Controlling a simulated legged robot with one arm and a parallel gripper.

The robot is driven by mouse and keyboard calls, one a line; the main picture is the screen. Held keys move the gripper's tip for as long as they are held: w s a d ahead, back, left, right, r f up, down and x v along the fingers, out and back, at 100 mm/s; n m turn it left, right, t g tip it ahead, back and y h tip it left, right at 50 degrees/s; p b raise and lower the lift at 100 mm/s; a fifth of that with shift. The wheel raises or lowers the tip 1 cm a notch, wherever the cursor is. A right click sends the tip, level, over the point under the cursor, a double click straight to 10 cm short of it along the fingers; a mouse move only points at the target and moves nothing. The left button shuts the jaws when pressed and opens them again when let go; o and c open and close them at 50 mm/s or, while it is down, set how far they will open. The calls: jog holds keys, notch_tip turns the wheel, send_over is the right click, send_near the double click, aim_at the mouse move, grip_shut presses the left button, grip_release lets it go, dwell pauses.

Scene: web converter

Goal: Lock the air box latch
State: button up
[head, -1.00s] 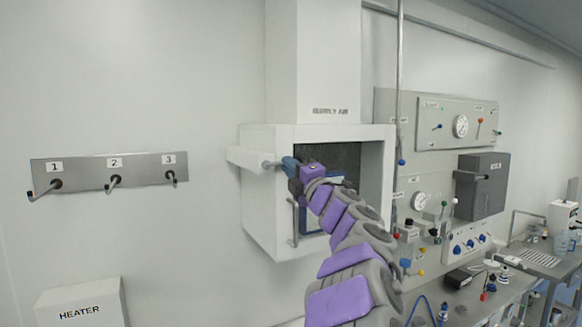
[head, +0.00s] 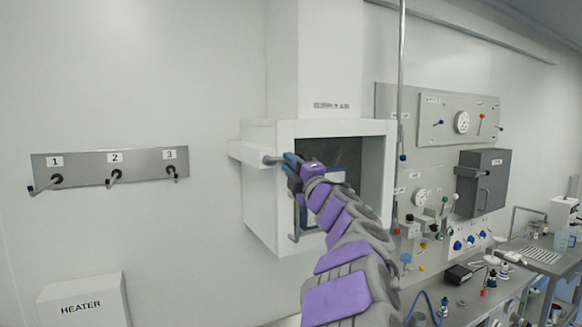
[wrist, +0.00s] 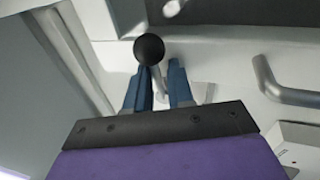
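The air box (head: 262,195) is a white cabinet under a duct in the head view, with a dark square opening in its front. The latch (head: 271,160) is a short grey lever at the opening's upper left. In the wrist view the latch shows a round black knob (wrist: 149,50) on a grey stem. My gripper (head: 291,161) is at the latch, with the arm crossing the opening. In the wrist view my gripper (wrist: 160,72) has its two blue fingers apart, with the stem between them. I cannot tell whether a finger touches the stem.
A grey bar handle (head: 295,220) is below my gripper and also shows in the wrist view (wrist: 282,85). A hook rack (head: 110,168) is on the left wall, above a heater box (head: 83,303). A valve panel and a cluttered bench are on the right.

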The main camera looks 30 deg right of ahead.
jog(key=shift+s, duration=0.1)
jog(key=b+v, duration=0.2)
jog(key=v, duration=1.5)
jog(key=shift+d+f, duration=0.15)
jog(key=shift+f, duration=0.05)
